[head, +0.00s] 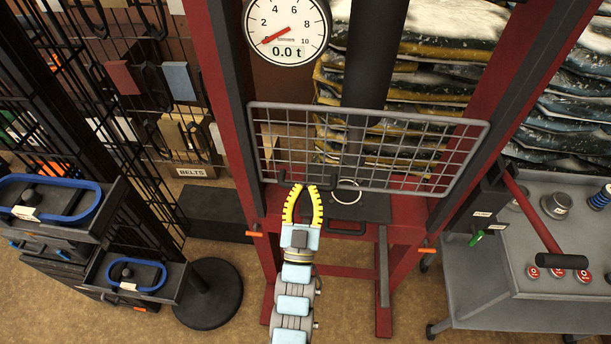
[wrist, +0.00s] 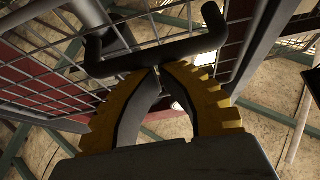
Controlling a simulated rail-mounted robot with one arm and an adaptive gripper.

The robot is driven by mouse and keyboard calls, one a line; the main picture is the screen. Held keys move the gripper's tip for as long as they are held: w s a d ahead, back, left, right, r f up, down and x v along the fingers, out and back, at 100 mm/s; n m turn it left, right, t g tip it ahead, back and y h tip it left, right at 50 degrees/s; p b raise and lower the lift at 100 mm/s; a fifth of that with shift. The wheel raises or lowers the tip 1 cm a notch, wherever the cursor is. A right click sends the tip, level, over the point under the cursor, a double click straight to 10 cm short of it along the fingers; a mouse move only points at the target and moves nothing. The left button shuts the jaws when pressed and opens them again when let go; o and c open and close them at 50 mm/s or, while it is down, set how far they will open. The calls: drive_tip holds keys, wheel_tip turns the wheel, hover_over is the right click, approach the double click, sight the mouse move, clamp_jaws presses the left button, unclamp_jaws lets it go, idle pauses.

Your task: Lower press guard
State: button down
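The press guard (head: 440,150) is a grey wire-mesh panel across the front of the red press, under the gauge. Its mesh also shows in the wrist view (wrist: 45,72). A dark bar handle (head: 324,183) sits at the guard's lower left-middle edge; it crosses the wrist view (wrist: 160,55). My gripper (head: 305,188) has yellow ribbed fingers and is at the handle. Its fingertips (wrist: 158,69) meet with nothing visible between them, right at the bar. I cannot tell whether they touch it.
The gauge (head: 286,28) reads 0.0 t. A black press bed with a pale ring (head: 346,192) lies behind the guard. Red press posts flank the guard. A grey cart (head: 500,280) with a red lever stands right; belt trays (head: 135,275) and a rack stand left.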

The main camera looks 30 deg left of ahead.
wheel_tip(320, 180, down, 11)
drive_tip(key=b, duration=0.3)
drive_tip(key=shift+f, duration=0.2)
